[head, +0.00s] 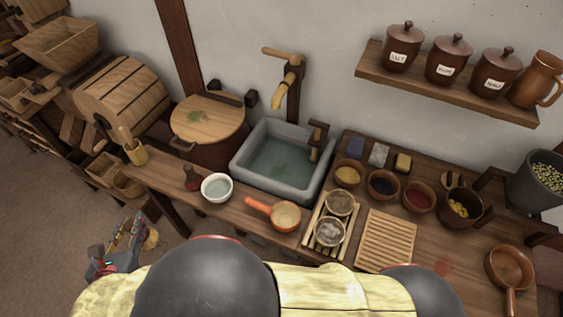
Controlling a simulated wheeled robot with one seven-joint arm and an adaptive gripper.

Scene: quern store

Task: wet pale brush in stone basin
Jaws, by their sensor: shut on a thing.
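The grey stone basin (268,187) is sunk into the wooden counter in the middle of the head view. Greenish water stands in it. My gripper (134,234) is at the lower left, beyond the end of my arm and out in front of the counter's left part, well apart from the basin. It is shut on what looks like the pale brush (150,240), whose light bristles show at the gripper's right side. The brush is small in the picture and its handle is mostly hidden.
A wooden spout (284,95) hangs over the basin's back. A lidded tub (209,122) is left of the basin. A slatted board (386,240) lies right.

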